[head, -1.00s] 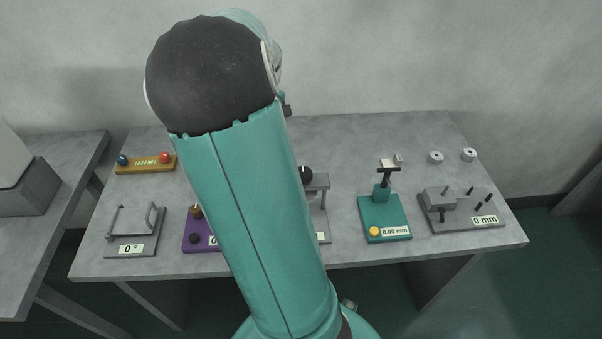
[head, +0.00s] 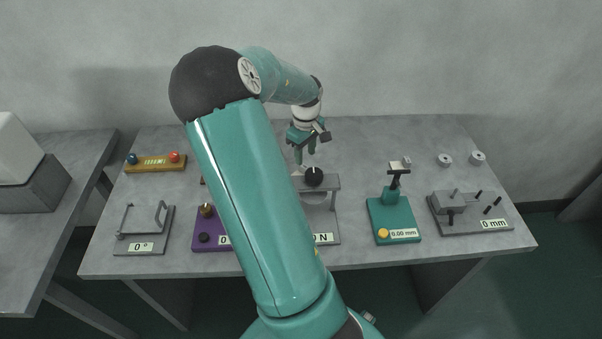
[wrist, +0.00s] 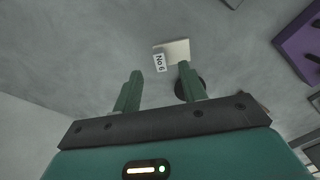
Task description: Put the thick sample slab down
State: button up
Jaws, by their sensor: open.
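My gripper (head: 304,150) is in the back middle of the head view, above the grey table. In the wrist view, its two green fingers (wrist: 157,85) stand apart with nothing held between them. I cannot tell whether this piece is the thick sample slab. A dark round thing (wrist: 180,90) is partly hidden behind the right finger. My arm hides part of the table in the head view.
A stand with a black knob (head: 314,177) is just in front of my gripper. A purple device (head: 212,237) is left of it. A green gauge (head: 392,219), a grey pin fixture (head: 470,218), and two discs (head: 461,159) are to the right.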

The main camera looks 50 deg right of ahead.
aim_at(305, 167)
notch_tip(305, 167, down, 5)
jog(key=shift+d+f, duration=0.1)
jog(key=shift+f, duration=0.05)
grip_shut()
